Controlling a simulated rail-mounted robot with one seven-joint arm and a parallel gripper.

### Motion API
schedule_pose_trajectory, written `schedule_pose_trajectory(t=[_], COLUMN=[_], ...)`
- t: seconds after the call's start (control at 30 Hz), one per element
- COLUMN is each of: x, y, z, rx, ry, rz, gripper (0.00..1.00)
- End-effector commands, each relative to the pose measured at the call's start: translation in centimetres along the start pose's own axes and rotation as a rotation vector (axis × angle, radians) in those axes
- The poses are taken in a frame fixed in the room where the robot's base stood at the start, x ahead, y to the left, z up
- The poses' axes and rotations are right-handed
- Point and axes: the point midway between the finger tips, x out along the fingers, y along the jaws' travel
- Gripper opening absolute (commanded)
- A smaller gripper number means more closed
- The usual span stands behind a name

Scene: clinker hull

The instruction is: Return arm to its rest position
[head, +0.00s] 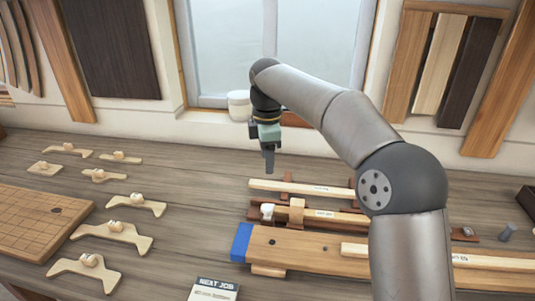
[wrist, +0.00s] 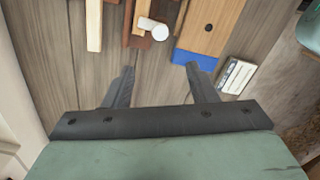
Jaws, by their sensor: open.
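My gripper (head: 269,160) hangs fingers-down in the head view, above the bench behind the left ends of the long wooden strips. In the wrist view my gripper (wrist: 160,86) shows two dark fingers spread apart, with only bench top between them. It is open and holds nothing. My arm reaches in from the lower right, bends at a dark round joint and extends up and left to the wrist.
A board with a blue end (head: 241,242) and strips on cradles (head: 300,187) lie below and right of my gripper. Several knobbed wooden pieces (head: 115,233) and a holed board (head: 40,222) are at left. A card (head: 213,289) lies in front. White pots (head: 239,105) stand behind.

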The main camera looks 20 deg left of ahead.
Motion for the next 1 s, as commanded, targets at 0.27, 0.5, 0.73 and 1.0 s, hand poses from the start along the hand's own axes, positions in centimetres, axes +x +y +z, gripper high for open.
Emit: schedule_pose_trajectory(t=[0.27,0.5,0.73,1.0], x=[-0.8,-0.9,-1.0,2.9], y=[0.0,-0.5,-7.4,-23.9], z=[0.0,0.5,6.7,16.4], rx=[0.000,0.030,0.423,1.236], ry=[0.000,-0.008,-0.080,-0.084], rz=[-0.001,0.003,0.030,0.073], gripper=[0.52,0.52,0.52,0.52])
